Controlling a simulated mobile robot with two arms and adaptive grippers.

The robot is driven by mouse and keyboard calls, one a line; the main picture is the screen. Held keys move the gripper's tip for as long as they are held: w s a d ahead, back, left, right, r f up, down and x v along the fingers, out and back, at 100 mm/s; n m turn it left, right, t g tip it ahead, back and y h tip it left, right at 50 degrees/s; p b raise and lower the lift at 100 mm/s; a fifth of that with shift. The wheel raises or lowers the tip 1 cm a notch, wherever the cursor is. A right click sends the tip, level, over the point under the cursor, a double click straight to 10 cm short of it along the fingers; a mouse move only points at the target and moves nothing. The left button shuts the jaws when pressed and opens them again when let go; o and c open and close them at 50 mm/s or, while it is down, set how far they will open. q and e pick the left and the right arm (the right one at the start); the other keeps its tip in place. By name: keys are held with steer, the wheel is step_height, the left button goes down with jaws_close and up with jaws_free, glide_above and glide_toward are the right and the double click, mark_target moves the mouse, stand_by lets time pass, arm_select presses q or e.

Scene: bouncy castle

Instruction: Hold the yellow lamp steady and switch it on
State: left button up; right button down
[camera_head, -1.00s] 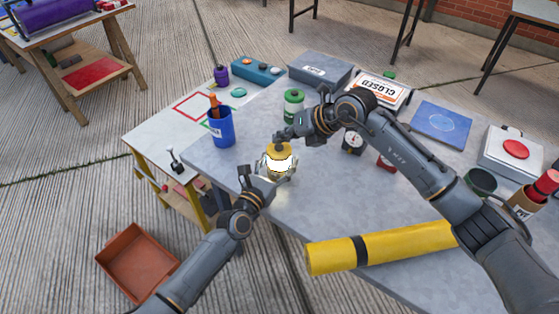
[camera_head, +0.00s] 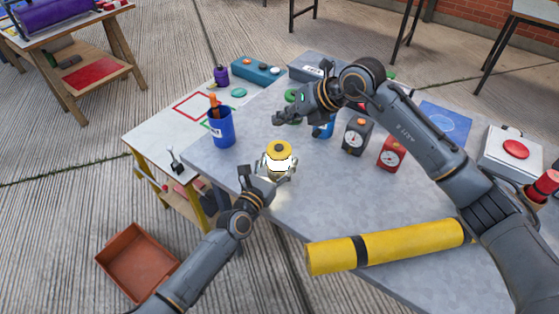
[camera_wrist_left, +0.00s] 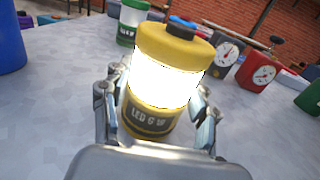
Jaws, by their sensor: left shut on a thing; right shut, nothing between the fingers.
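The yellow lamp (camera_head: 279,150) stands upright on the grey table, and its white middle glows brightly. It also fills the middle of the left wrist view (camera_wrist_left: 166,75), with a dark button on its yellow cap and a dark label band near its base. My left gripper (camera_head: 273,176) is shut on the lamp, with one finger on each side of it in the left wrist view (camera_wrist_left: 158,115). My right gripper (camera_head: 281,118) is shut and empty, above and behind the lamp and apart from it.
A blue cup (camera_head: 221,128) stands left of the lamp. A black gauge box (camera_head: 355,137) and a red gauge box (camera_head: 391,153) stand to the right. A yellow roll (camera_head: 385,247) lies near the front edge. The table between the lamp and roll is clear.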

arm_select(q)
steer(key=o, duration=1.5)
steer(key=shift+o, duration=0.2)
steer(key=shift+s, duration=0.1)
